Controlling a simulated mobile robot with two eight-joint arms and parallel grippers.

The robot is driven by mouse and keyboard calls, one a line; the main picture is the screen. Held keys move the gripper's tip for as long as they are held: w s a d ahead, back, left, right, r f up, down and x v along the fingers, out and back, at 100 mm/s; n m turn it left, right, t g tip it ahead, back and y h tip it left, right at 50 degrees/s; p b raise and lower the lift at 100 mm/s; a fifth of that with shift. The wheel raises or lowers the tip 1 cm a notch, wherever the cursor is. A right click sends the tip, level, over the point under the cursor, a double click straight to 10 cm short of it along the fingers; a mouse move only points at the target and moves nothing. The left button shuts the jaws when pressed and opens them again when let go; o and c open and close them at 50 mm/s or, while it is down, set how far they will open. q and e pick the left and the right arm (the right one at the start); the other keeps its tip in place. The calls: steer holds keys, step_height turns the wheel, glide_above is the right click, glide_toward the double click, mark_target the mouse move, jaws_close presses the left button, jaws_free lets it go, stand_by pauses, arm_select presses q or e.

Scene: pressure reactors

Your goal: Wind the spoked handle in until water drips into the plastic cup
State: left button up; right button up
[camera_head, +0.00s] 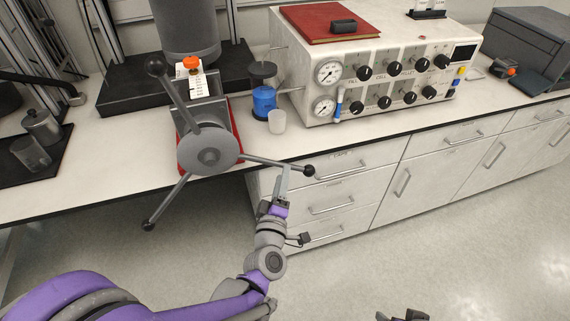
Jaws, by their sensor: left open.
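The spoked handle (208,151) is a grey hub with three spokes ending in black knobs, facing me at the front of the bench. One spoke points up left, one down left and one right.
A control box (370,70) with gauges and black knobs is at the right, a red book (330,22) on top. Drawers (335,165) lie below the bench edge.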

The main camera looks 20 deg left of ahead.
arm_select(q)
steer(key=s, duration=0.2)
steer(key=shift+s+d, duration=0.2)
steer(key=shift+s, duration=0.2)
steer(key=shift+f, duration=0.1)
arm_select(e)
steer(key=shift+f, duration=0.1)
